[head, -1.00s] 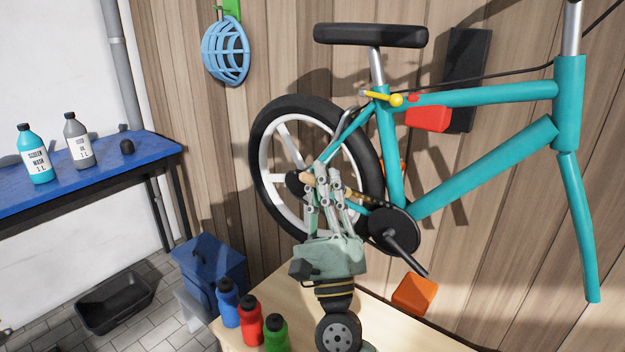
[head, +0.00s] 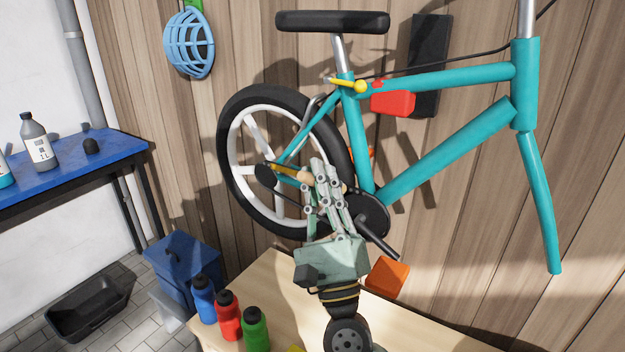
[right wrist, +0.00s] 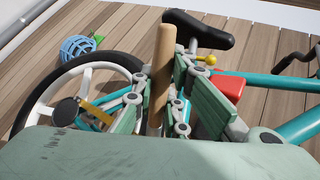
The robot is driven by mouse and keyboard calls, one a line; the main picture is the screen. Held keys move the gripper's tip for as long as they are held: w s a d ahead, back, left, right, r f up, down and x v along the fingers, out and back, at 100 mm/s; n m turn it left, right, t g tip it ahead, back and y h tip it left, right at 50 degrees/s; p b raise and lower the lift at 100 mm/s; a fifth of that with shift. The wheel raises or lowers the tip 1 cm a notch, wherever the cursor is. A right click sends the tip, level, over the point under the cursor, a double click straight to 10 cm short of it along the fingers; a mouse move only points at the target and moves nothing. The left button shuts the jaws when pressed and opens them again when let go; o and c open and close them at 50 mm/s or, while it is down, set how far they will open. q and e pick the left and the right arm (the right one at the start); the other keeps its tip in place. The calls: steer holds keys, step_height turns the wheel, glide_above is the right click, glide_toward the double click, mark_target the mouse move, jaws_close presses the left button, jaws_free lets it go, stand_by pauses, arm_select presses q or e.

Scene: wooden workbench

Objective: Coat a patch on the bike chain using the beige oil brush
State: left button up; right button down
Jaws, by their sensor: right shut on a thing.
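The teal bike (head: 440,160) is mounted by the wooden wall. Its chain (head: 285,169) shows golden between the dark rear sprocket (head: 266,175) and my right gripper (head: 322,182); in the right wrist view a golden stretch of chain (right wrist: 98,112) lies left of the fingers. My right gripper is shut on the beige oil brush (right wrist: 163,65), whose handle stands between the fingers in the wrist view. In the head view the fingers mostly hide the brush (head: 306,178). I cannot tell whether its bristles touch the chain. My left gripper is not in view.
The crank (head: 366,215) sits just right of my right gripper. Below are the wooden bench (head: 265,275), an orange block (head: 387,277) and blue (head: 203,298), red (head: 229,315) and green (head: 255,328) bottles. A blue table (head: 110,155) stands left.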

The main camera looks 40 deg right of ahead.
steer(key=s+a, duration=0.2)
steer(key=a, duration=0.3)
steer(key=shift+s+a, duration=0.15)
steer(key=shift+a, duration=0.15)
stand_by(0.4)
steer(key=a, duration=0.1)
steer(key=s+a, duration=0.1)
steer(key=shift+a, duration=0.35)
stand_by(0.7)
